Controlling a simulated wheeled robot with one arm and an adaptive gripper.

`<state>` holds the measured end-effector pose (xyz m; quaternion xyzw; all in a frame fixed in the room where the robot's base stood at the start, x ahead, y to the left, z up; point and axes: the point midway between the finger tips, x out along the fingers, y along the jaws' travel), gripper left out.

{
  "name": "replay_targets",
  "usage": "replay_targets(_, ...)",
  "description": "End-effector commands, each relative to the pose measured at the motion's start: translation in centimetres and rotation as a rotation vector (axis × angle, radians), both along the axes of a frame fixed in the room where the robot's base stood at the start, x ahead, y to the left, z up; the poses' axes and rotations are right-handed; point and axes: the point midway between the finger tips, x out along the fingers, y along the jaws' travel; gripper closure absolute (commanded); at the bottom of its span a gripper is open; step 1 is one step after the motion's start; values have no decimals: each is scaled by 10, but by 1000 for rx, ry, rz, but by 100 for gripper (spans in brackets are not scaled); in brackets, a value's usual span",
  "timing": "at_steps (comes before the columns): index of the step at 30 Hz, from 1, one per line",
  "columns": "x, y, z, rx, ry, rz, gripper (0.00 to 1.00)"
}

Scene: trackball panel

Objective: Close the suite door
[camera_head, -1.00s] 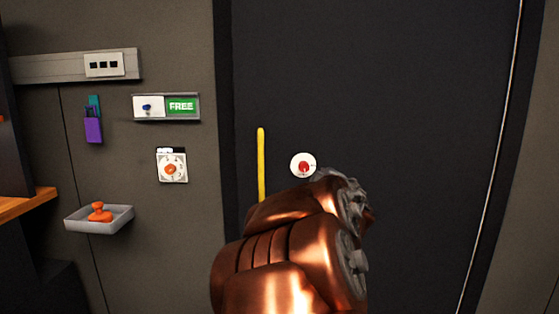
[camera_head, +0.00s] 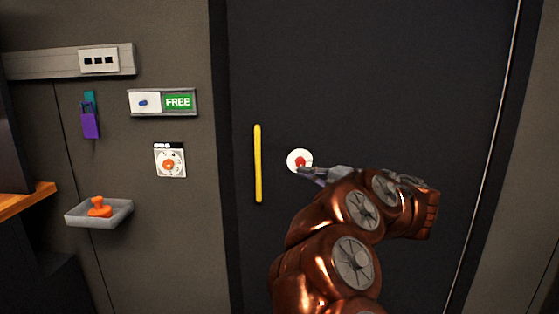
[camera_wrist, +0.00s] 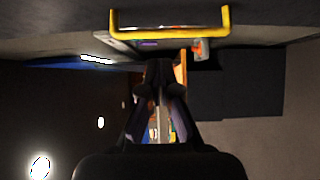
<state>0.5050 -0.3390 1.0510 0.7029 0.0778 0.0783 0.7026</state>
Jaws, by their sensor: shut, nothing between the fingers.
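The dark suite door (camera_head: 400,90) fills the middle and right of the head view. It looks set in its dark frame, but I cannot tell whether it is fully flush. A vertical yellow handle (camera_head: 258,165) is on its left side and also shows across the top of the wrist view (camera_wrist: 170,35). A white disc with a red centre (camera_head: 298,159) is on the door right of the handle. My gripper (camera_head: 312,175) is shut and empty, pointing left just below the disc, right of the handle. Contact is unclear. Its fingers also show in the wrist view (camera_wrist: 158,75).
On the wall left of the door are a FREE sign (camera_head: 179,102), a dial (camera_head: 170,162), a purple tag (camera_head: 90,125) and a switch strip (camera_head: 60,62). A grey tray (camera_head: 118,216) holding an orange object (camera_head: 99,207) juts out below. A wooden ledge (camera_head: 22,201) is far left.

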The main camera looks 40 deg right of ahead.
Motion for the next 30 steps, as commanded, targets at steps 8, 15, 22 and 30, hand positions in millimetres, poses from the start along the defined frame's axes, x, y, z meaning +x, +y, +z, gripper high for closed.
replay_targets(8,24,9,-1,0,0,14,100)
replay_targets(15,66,18,-1,-1,0,13,100)
replay_targets(22,101,22,-1,1,0,8,100)
replay_targets(30,121,8,-2,2,1,7,100)
